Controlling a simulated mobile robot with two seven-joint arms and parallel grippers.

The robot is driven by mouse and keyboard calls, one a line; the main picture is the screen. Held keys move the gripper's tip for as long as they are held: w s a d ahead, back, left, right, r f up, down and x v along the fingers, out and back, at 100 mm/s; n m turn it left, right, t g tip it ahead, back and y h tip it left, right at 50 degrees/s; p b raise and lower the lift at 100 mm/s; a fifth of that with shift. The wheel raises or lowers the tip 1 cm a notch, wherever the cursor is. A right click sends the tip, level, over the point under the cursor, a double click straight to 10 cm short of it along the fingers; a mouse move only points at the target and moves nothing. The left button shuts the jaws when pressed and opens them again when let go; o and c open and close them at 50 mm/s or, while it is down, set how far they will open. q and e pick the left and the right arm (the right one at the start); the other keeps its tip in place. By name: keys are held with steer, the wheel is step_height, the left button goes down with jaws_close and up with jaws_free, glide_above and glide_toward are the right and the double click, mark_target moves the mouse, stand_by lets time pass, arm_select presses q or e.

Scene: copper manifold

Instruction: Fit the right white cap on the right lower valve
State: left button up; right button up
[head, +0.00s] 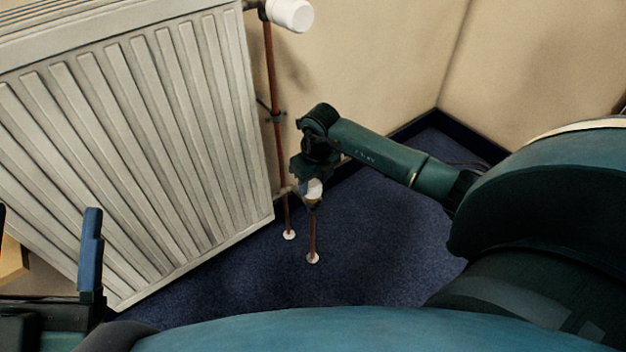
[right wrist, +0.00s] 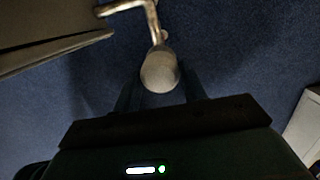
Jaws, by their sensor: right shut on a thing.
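The right white cap (head: 314,188) sits at the top of the right lower valve (head: 311,203), at the radiator's lower right corner. My right gripper (head: 314,181) comes down over the cap and is shut on it. In the right wrist view the cap (right wrist: 160,72) shows as a pale round end between the fingers, in line with the valve's metal pipe (right wrist: 150,18). I cannot tell whether the cap is fully seated. My left gripper (head: 45,240) is at the lower left, its fingers wide apart and nothing seen between them.
The white radiator (head: 150,130) fills the left. A copper pipe (head: 272,75) runs down beside it, and a short one (head: 313,236) drops from the valve to the blue carpet (head: 380,240). Another white cap (head: 290,14) is at the top. Beige walls meet behind my right arm.

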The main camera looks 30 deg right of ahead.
arm_select(q)
steer(key=shift+r+m+h, duration=0.25)
steer(key=shift+m+h, duration=0.05)
arm_select(e)
steer(key=shift+f, duration=0.25)
arm_select(q)
steer(key=shift+r, duration=0.2)
arm_select(e)
steer(key=shift+f, duration=0.15)
stand_by(0.8)
